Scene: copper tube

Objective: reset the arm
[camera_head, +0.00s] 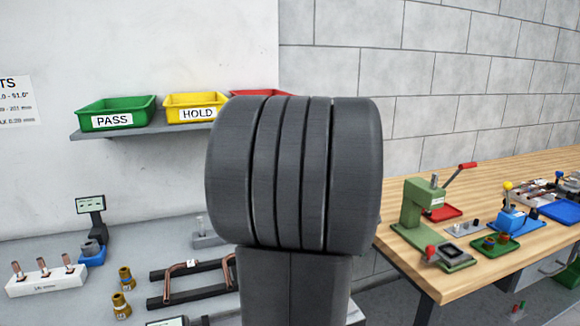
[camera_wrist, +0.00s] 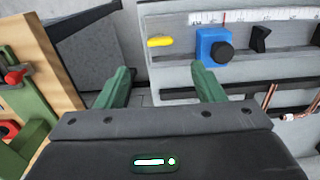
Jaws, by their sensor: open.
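My own dark grey arm link fills the middle of the head view and hides part of the bench behind it. My gripper does not show in the head view. In the wrist view my gripper (camera_wrist: 162,88) has two green fingers spread wide apart, with nothing between them. Beyond the fingers is a grey floor gap and the edge of a grey bench. A bent copper tube (camera_head: 185,267) rests on a dark frame (camera_head: 158,302) at the lower left of the head view.
A green PASS bin (camera_head: 115,113), a yellow HOLD bin (camera_head: 193,106) and a partly hidden red bin (camera_head: 258,93) stand on a wall shelf. A wooden bench (camera_head: 455,283) with a green press (camera_head: 418,205) is at the right. A blue device (camera_wrist: 214,47) is on the grey bench.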

